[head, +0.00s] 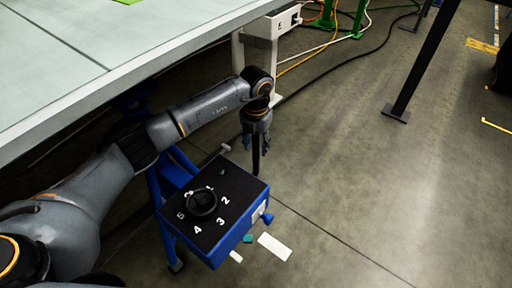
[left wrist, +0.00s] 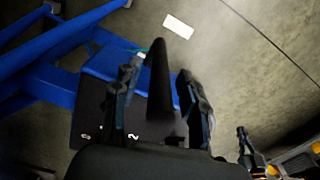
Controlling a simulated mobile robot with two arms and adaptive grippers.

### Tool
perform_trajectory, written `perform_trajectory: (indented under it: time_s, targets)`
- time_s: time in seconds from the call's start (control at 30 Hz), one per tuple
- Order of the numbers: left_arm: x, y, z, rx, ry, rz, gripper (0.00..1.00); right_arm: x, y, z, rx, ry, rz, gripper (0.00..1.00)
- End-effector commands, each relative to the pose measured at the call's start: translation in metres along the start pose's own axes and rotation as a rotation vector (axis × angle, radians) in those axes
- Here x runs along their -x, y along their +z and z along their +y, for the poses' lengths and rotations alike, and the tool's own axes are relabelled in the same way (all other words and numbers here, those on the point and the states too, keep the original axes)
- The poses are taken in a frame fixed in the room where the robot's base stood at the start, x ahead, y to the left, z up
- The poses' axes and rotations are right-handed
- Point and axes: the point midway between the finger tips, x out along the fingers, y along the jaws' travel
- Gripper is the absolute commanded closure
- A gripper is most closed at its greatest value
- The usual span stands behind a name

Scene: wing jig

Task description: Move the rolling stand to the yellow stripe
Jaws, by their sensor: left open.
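The rolling stand (head: 229,219) has a blue frame and a black top panel with a round dial and white numbers. It stands below the table edge in the head view, and its blue frame fills the upper left of the left wrist view (left wrist: 55,45). A black upright bar (left wrist: 158,75) rises at the panel's far edge. My left gripper (head: 257,143) is open, pointing down over that bar. In the left wrist view its fingers are on either side of the bar; contact cannot be told. Yellow stripe pieces (head: 495,126) lie on the floor at the far right.
A pale table (head: 150,50) fills the upper left. A black post (head: 421,65) stands on the floor between the stand and the stripes. Cables (head: 345,35) run along the floor at the back. A white sheet (head: 273,246) lies beside the stand. The centre floor is clear.

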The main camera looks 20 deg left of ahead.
Motion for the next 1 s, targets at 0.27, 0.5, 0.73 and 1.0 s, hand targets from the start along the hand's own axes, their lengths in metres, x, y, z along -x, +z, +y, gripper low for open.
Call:
perform_trajectory:
  time_s: [0.27, 0.5, 0.73, 1.0]
  targets:
    - [-0.0109, 0.0002, 0.0, 0.0, 0.0, -0.002, 0.57, 0.006, -0.0016, 0.0005, -0.001, 0.001, 0.003, 1.0]
    - [-0.0107, 0.0001, 0.0001, 0.0, 0.0, -0.001, 0.73, 0.006, -0.0017, 0.0005, -0.001, 0.001, 0.003, 1.0]
    - [-0.0107, 0.0, 0.0001, 0.0, 0.0, -0.001, 1.0, 0.006, -0.0018, 0.0005, -0.001, 0.001, 0.003, 1.0]
    - [-0.0104, -0.0012, 0.0048, 0.001, 0.001, 0.0, 1.0, 0.0067, -0.0027, 0.0002, -0.001, 0.0, 0.006, 1.0]
